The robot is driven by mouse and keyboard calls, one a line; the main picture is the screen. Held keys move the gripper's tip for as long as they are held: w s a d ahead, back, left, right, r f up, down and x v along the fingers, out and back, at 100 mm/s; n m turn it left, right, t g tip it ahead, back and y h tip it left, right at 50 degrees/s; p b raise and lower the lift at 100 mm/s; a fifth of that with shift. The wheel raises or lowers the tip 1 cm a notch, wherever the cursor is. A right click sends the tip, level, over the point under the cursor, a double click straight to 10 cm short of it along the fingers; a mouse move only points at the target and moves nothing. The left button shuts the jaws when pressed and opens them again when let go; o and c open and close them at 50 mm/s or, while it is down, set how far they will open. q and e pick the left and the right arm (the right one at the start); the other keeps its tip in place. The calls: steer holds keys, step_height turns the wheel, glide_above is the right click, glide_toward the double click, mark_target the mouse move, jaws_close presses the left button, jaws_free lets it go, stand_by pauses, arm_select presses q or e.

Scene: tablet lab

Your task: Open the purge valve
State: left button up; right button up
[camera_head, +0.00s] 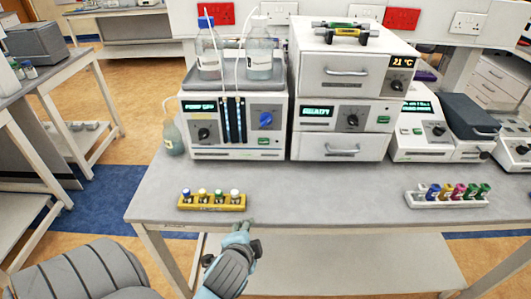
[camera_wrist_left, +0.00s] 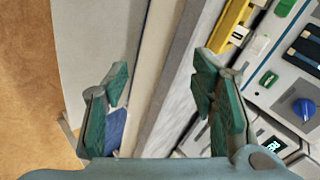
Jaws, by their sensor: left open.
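The pump unit (camera_head: 236,150) stands at the back left of the grey bench, with a black knob on its left and a blue knob (camera_head: 265,119) on its right, which looks like the purge valve. The blue knob also shows at the right of the left wrist view (camera_wrist_left: 304,108). I cannot tell how far it is turned. My left gripper (camera_head: 244,228) is low at the bench's front edge, well short of the knob and apart from it. In the left wrist view its two fingers (camera_wrist_left: 160,82) stand wide apart with nothing between them. My right gripper is not in view.
A yellow vial rack (camera_head: 211,203) lies on the bench just beyond my left gripper. A white rack (camera_head: 446,201) of coloured vials sits at the right. Two bottles with tubing stand on the pump unit. The bench middle (camera_head: 320,195) is clear.

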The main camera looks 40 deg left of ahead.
arm_select(q)
steer(key=w+a+r+m+t+y, duration=0.3)
steer(key=w+r+m, duration=0.35)
steer(key=r, duration=0.25)
steer(key=m+t+y, duration=0.3)
steer(key=m, duration=0.2)
glide_toward(265, 123)
steer(key=x, duration=0.8)
steer(key=shift+w+r+b, duration=0.15)
steer(key=shift+b, duration=0.25)
steer(key=c, duration=1.1)
